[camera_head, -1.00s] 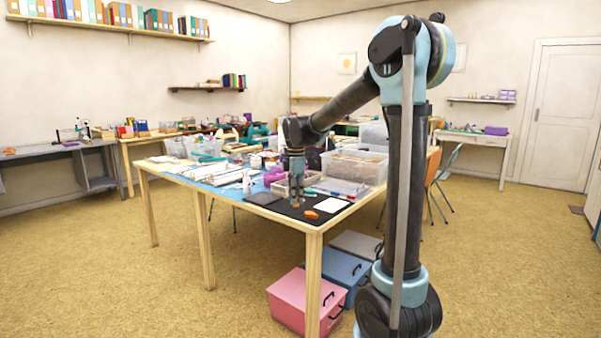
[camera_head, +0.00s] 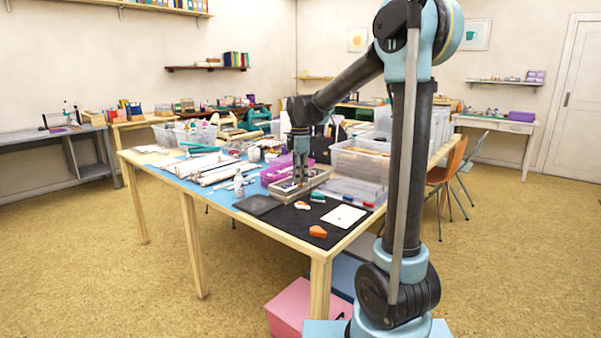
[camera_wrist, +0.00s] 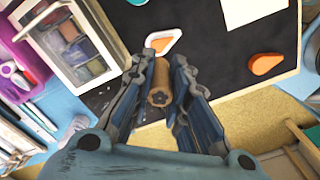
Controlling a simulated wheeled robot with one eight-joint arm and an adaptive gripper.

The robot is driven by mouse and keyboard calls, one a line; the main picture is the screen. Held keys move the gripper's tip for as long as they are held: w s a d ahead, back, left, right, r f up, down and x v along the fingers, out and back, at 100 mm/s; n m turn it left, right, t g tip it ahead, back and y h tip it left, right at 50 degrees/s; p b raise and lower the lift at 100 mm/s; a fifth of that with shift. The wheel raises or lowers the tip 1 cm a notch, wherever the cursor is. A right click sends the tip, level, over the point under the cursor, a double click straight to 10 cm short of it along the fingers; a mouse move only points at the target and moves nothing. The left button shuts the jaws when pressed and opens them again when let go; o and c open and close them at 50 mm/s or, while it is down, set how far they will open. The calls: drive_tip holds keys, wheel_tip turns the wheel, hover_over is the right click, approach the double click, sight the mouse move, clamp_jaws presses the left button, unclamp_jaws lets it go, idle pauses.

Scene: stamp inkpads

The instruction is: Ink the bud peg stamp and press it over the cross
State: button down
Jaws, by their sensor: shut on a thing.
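My gripper (camera_head: 300,181) is shut on a brown wooden peg stamp (camera_wrist: 159,82), which sits between its fingers in the wrist view. A dark flower-like mark shows on the peg's near end. In the head view the gripper hangs at the box of ink pads (camera_head: 322,177); I cannot tell whether the stamp touches a pad. In the wrist view this box (camera_wrist: 104,76) lies up and left of the gripper, with several coloured pads under a clear window. A white card (camera_head: 346,216) lies on the black mat; it also shows in the wrist view (camera_wrist: 250,8). I see no cross on it.
Clear bins (camera_head: 360,163) stand behind. A purple tray (camera_head: 273,175) and a white bottle (camera_head: 239,184) are left of the box.

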sight(300, 185)
drive_tip(key=shift+w+d+f, duration=0.1)
drive_tip(key=shift+w+f, duration=0.15)
drive_tip(key=shift+f, duration=0.7)
wheel_tip(300, 185, down, 2)
drive_tip(key=shift+f, duration=1.05)
drive_tip(key=shift+s+f, duration=0.1)
drive_tip(key=shift+f, duration=0.4)
idle(1.0)
drive_tip(key=shift+r, duration=0.6)
idle(0.4)
drive_tip(key=shift+r, duration=2.75)
